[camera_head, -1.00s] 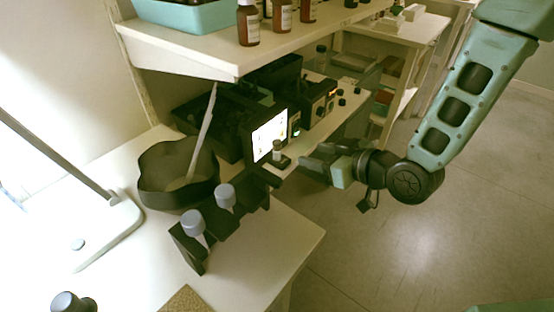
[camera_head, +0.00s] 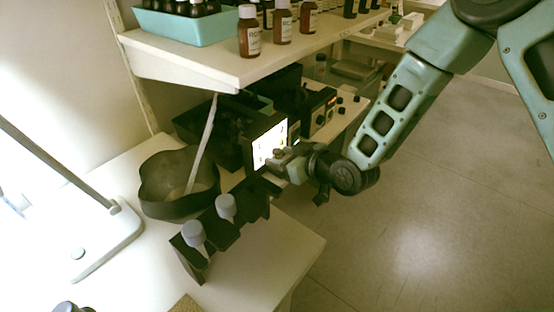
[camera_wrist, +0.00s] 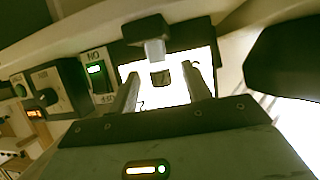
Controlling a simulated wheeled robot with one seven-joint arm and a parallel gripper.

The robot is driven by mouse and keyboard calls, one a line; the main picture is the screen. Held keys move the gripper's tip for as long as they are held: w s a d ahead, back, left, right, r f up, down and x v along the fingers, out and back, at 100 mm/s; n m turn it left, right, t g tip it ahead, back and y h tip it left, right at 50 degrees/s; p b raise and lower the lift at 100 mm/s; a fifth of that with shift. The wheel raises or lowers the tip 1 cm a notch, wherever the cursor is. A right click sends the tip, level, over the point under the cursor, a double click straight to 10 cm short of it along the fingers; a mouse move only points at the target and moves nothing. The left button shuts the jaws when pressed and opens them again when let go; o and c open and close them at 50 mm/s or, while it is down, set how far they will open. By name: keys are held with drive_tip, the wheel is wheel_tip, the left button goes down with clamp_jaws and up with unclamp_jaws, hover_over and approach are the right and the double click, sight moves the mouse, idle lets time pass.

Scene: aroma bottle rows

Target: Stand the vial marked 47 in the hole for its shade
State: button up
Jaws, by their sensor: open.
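A vial with a grey cap (camera_wrist: 155,50) stands in front of a lit white screen (camera_head: 270,146). Its number is not readable. My gripper (camera_head: 277,160) is at the vial, and its open fingers (camera_wrist: 160,80) lie to either side of it in the wrist view; contact cannot be told. A black rack (camera_head: 190,262) stands on the white bench. Two grey-capped vials, a front one (camera_head: 193,233) and a farther one (camera_head: 225,206), stand in it. The rack's far end is dark, and no shade marks are readable.
A dark bowl (camera_head: 165,185) with a pale stick stands left of the rack. A shelf (camera_head: 190,60) with brown bottles (camera_head: 249,32) overhangs the back. Black instruments (camera_head: 318,108) stand behind the screen. Another grey cap (camera_head: 66,307) shows at the bottom edge.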

clamp_jaws()
drive_tip(key=shift+r, duration=0.15)
